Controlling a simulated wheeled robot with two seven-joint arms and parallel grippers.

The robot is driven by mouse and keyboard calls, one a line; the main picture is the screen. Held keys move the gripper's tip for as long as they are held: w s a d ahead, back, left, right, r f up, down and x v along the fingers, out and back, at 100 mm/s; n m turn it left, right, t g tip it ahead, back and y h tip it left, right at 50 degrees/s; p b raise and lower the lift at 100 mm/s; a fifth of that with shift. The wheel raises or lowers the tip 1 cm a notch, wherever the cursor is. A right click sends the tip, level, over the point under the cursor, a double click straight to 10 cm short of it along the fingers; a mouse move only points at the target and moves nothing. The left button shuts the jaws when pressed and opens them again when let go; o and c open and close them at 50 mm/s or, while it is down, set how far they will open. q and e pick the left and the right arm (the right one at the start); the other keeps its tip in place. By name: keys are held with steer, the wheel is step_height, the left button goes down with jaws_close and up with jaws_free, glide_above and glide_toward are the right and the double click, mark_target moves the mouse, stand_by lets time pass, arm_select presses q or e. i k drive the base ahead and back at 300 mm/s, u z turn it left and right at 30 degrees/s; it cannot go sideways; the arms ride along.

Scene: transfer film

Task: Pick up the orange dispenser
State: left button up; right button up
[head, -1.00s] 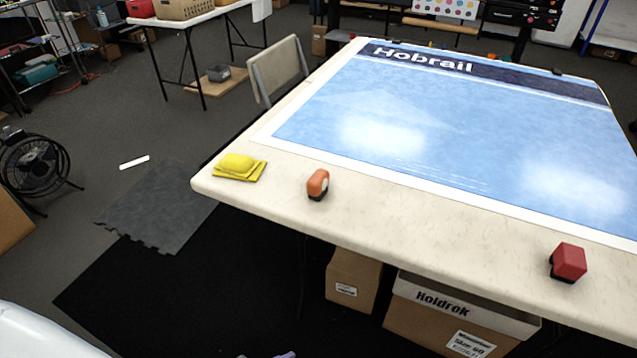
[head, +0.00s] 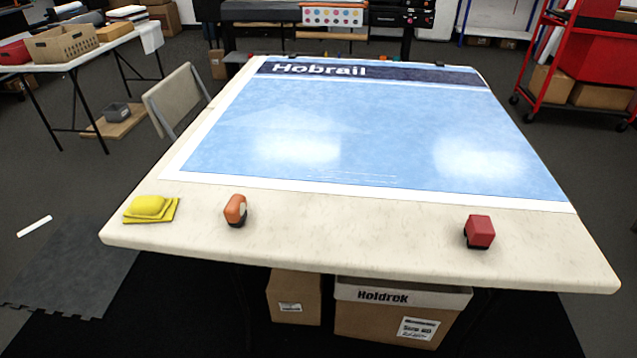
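The orange dispenser (head: 235,210) stands on the near edge strip of the white table (head: 350,225), left of the middle. It is small, with an orange top and sides, a pale patch on its right and a dark base. Neither of my grippers shows in the head view.
A red block-like item (head: 479,231) stands to the right. A blue Hobrail sheet (head: 370,125) covers most of the table. Cardboard boxes (head: 293,297) sit beneath. A chair (head: 175,100) stands at the table's left.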

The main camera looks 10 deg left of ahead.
mark_target(235, 212)
steer(key=u, duration=2)
steer(key=i, duration=1.2)
steer(key=z, duration=1.05)
